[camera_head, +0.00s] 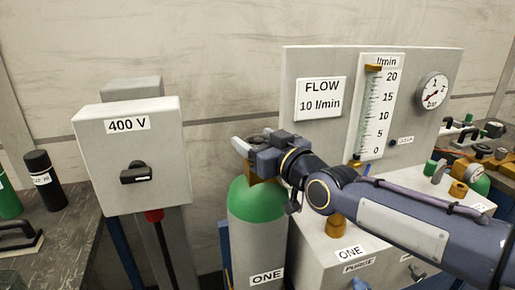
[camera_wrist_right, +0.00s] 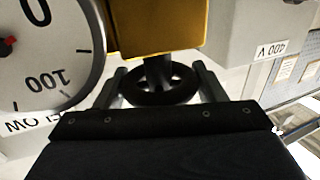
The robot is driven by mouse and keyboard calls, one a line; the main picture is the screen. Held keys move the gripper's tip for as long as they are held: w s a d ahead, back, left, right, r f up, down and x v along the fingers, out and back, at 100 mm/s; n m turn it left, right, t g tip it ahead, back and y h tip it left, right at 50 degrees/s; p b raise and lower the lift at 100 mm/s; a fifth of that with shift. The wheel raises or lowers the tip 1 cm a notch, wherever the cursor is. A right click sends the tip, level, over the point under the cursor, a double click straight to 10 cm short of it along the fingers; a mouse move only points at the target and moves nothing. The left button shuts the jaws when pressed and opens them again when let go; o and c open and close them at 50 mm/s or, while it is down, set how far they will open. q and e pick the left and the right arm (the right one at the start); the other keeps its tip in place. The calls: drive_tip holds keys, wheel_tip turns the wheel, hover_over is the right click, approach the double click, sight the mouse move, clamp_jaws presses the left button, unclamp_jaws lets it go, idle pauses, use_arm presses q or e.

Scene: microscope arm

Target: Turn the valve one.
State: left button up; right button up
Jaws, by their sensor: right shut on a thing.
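Valve one is a dark handwheel (camera_wrist_right: 158,86) on top of the gas cylinder (camera_head: 258,235), which has a green shoulder and a label reading ONE. In the wrist view the wheel sits between the two grey fingers of my right gripper (camera_wrist_right: 160,88), under a yellow-brass block (camera_wrist_right: 160,25). In the head view my right gripper (camera_head: 260,142) reaches in from the right over the cylinder top and is shut on the wheel, hiding much of it. My left gripper is not in view.
A grey 400 V box (camera_head: 135,170) stands left of the cylinder. Behind is a panel (camera_head: 330,65) with a FLOW 10 l/min sign (camera_head: 320,97), a flow tube (camera_head: 375,110) with its orange marker at the top, and a bar gauge (camera_head: 433,90). A round dial (camera_wrist_right: 45,60) is close by the wrist.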

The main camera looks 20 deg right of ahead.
drive_tip(key=o, duration=1)
drive_tip(key=v, duration=0.8)
drive_tip(key=shift+w, duration=0.1)
